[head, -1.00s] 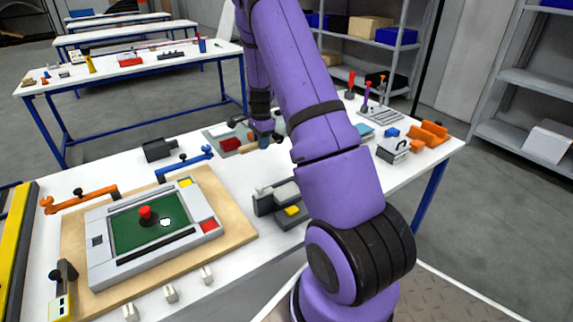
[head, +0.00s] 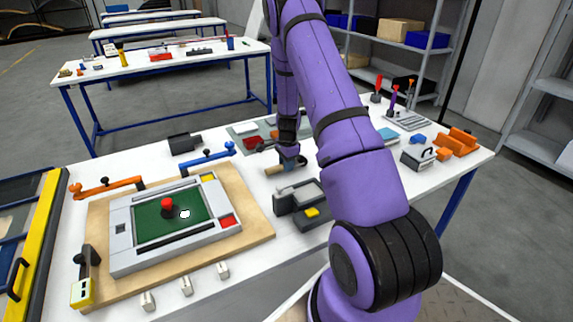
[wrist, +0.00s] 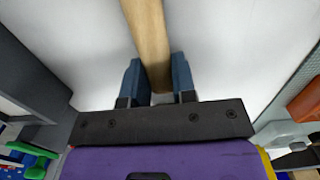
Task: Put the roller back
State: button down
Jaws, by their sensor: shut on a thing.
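My gripper (head: 291,164) is over the white table, left of and beyond my purple arm. In the wrist view my gripper (wrist: 158,80) has its two blue-grey fingers on either side of a wooden bar, which looks like the handle of the roller (wrist: 146,30). A short tan end of the roller (head: 273,170) shows in the head view, left of the fingers. The far end of the bar runs out of the wrist view. I cannot tell whether it touches the table.
A dark grey device with a yellow button (head: 312,212) stands nearer. A framed green panel (head: 148,225) lies on a board at left. Orange holders (head: 457,141) stand at right.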

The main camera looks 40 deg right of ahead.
jog(key=shift+f, duration=0.1)
jog(key=c, duration=0.9)
grip_release()
notch_tip(320, 180, up, 11)
jog(key=s+a+r+n+t, duration=0.1)
jog(key=s+a+r+n, duration=0.35)
jog(key=a+r, duration=0.6)
jog(key=s+a+r+n+t, duration=0.1)
jog(key=s+a+r+n, duration=0.5)
jog(key=r, duration=0.8)
jog(key=s+a+r+n+t, duration=0.1)
jog(key=s+a+r+n, duration=0.1)
jog(key=s, duration=0.4)
jog(key=s+a+r+n+t, duration=0.1)
jog(key=s+a+r+n, duration=0.1)
jog(key=s+a+n, duration=0.3)
jog(key=s+a+r+n+t, duration=0.1)
jog(key=s+a+r+n, duration=0.2)
jog(key=s, duration=0.6)
jog(key=shift+s+a+r+h, duration=0.1)
jog(key=shift+a+h, duration=0.05)
jog(key=shift+a, duration=0.55)
jog(key=shift+s+a+h, duration=0.1)
jog(key=shift+a+h, duration=0.05)
jog(key=shift+a, duration=0.5)
